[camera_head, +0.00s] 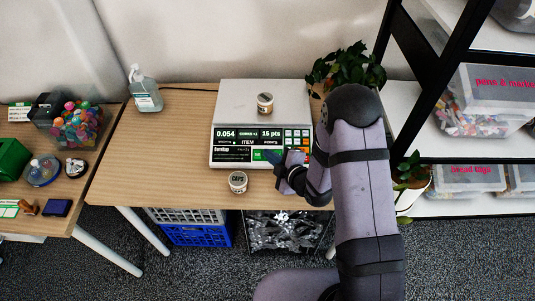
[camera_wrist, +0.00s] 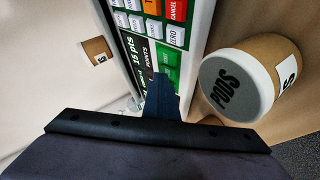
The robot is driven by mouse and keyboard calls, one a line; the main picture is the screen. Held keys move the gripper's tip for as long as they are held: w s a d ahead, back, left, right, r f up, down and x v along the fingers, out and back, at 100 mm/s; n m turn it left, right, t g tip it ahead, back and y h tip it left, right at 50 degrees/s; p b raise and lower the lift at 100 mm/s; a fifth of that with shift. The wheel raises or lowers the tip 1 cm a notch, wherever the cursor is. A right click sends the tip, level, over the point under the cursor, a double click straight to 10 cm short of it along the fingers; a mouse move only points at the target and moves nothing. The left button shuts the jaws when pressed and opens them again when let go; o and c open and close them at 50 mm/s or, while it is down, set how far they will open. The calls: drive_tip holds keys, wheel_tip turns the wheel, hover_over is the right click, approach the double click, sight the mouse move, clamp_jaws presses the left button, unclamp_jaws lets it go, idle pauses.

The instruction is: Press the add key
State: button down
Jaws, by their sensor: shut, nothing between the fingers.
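The scale (camera_head: 228,100) stands on the wooden table, with a lit display (camera_head: 240,133) and a keypad at its front right. In the wrist view, a green key (camera_wrist: 170,60) lies just beyond my fingertips, its label partly covered. Red, orange and white keys show above it, including CANCEL and ZERO. I cannot read the word add on any key. My gripper (camera_head: 274,156) is shut and empty, its dark tip over the scale's front panel. In the wrist view the tip (camera_wrist: 160,84) overlaps the panel beside the green key; I cannot tell whether it touches.
A jar (camera_head: 265,103) sits on the scale. The wrist view shows a PODS jar (camera_wrist: 236,85) close to the scale's front edge. A pump bottle (camera_head: 145,93) and plant (camera_head: 345,70) flank the scale; the table's left part is clear.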

drive_tip(key=shift+s+r+p, duration=0.3)
drive_tip(key=shift+r+p, duration=0.15)
drive_tip(key=shift+r, duration=0.3)
drive_tip(key=r+p, duration=0.1)
drive_tip(key=s+r+p, duration=0.1)
drive_tip(key=r, duration=0.1)
drive_tip(key=s+r+p, duration=0.1)
drive_tip(key=shift+r, duration=0.3)
idle(0.8)
